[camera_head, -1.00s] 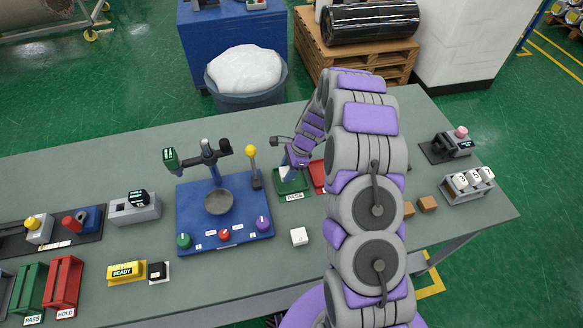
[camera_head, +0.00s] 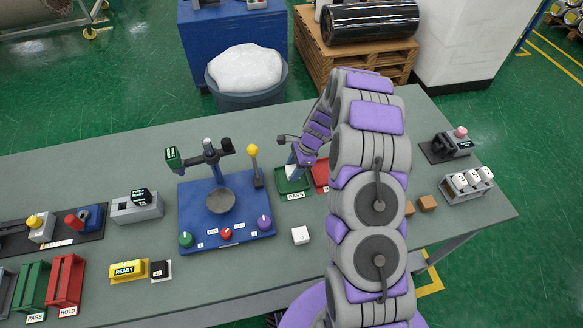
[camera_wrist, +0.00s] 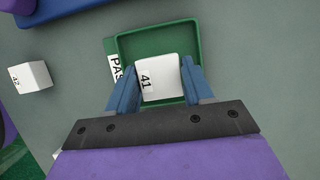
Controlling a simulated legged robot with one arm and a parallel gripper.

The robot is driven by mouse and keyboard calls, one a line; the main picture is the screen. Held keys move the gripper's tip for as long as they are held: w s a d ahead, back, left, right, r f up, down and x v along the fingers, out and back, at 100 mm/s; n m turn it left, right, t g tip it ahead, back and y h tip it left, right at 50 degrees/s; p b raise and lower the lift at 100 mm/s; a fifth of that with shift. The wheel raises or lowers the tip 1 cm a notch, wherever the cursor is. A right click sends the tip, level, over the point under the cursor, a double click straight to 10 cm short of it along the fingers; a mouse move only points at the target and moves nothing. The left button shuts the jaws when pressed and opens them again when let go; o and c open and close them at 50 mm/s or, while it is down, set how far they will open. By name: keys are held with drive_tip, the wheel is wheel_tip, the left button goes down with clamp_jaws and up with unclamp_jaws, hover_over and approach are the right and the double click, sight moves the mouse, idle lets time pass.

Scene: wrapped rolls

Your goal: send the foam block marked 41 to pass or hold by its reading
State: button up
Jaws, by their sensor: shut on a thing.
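The white foam block marked 41 (camera_wrist: 163,75) is between the two blue fingers of my gripper (camera_wrist: 157,85), which is shut on it. In the wrist view it shows over the inside of the green PASS tray (camera_wrist: 122,45); whether it touches the tray floor I cannot tell. In the head view my gripper (camera_head: 293,172) is at the green tray (camera_head: 282,188), with the block partly hidden. The red tray (camera_head: 320,173) stands right beside the green one, partly behind my arm. The blue testing stand (camera_head: 192,205) with a round grey pan (camera_head: 221,201) is to the left.
Another white block (camera_head: 300,235), marked 42 in the wrist view (camera_wrist: 31,76), lies in front of the trays. White blocks stand in a rack (camera_head: 465,193) at the right. A yellow READY box (camera_head: 128,270) and red and green holders (camera_head: 64,280) are at the front left.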

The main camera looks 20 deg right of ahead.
drive_tip(key=shift+d, duration=0.85)
drive_tip(key=shift+a+p, duration=0.35)
drive_tip(key=shift+a, duration=1)
drive_tip(key=shift+d, duration=0.65)
drive_tip(key=shift+a+x, duration=0.2)
drive_tip(key=shift+x, duration=0.8)
drive_tip(key=shift+d+f, duration=0.4)
drive_tip(key=shift+f, duration=0.1)
drive_tip(key=shift+a, duration=0.15)
drive_tip(key=o, duration=1.2)
drive_tip(key=shift+a, duration=0.15)
drive_tip(key=shift+d+r, duration=0.1)
drive_tip(key=shift+d, duration=0.1)
